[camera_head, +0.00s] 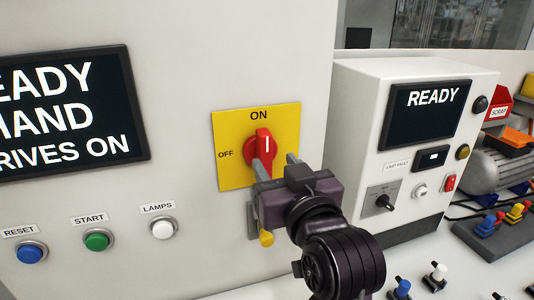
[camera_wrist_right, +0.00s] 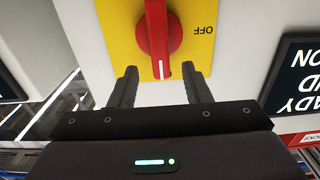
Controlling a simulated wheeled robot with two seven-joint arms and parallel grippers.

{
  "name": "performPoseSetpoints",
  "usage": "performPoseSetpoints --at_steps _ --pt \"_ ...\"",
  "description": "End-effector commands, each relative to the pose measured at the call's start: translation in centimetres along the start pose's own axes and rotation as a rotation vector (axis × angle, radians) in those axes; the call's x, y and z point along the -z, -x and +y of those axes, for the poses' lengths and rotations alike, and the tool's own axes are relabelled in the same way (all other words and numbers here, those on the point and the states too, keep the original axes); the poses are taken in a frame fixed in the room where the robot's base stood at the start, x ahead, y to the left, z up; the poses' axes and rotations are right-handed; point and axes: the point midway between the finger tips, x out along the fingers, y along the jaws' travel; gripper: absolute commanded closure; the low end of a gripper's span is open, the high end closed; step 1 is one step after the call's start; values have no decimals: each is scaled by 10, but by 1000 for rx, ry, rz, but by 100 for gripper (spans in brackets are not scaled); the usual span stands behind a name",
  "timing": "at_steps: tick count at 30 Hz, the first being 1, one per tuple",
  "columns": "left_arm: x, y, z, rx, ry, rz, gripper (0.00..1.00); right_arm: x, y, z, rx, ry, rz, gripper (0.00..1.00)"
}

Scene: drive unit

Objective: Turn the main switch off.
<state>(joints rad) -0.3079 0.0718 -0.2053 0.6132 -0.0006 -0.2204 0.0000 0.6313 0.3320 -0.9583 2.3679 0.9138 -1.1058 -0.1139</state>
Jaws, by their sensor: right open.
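The main switch is a red rotary handle (camera_head: 264,147) on a yellow plate (camera_head: 230,122) marked ON at the top and OFF at the left. Its white line is upright, toward ON. My right gripper (camera_head: 278,163) is open just in front of the handle's lower part. In the right wrist view the red handle (camera_wrist_right: 157,40) lies ahead, between and beyond the two open fingers (camera_wrist_right: 160,76). Whether a finger touches the handle cannot be told. My left gripper is not in view.
Blue (camera_head: 30,253), green (camera_head: 97,240) and white (camera_head: 162,228) buttons line the panel below a large screen (camera_head: 70,115). A yellow-tipped part (camera_head: 266,238) hangs below the switch. A second white box (camera_head: 360,105) with a READY screen (camera_head: 428,114) stands at right.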

Motion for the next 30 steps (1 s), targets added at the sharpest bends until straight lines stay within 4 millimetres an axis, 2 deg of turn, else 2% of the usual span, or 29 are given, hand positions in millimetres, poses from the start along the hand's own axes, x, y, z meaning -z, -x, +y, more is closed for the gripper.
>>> performPoseSetpoints --at_steps 12,23,30 --pt "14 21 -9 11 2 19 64 2 -48 0 -2 1 -2 56" --pt "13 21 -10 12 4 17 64 -1 -53 0 0 0 -2 56" --pt "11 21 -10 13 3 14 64 0 -53 0 0 0 -1 86"
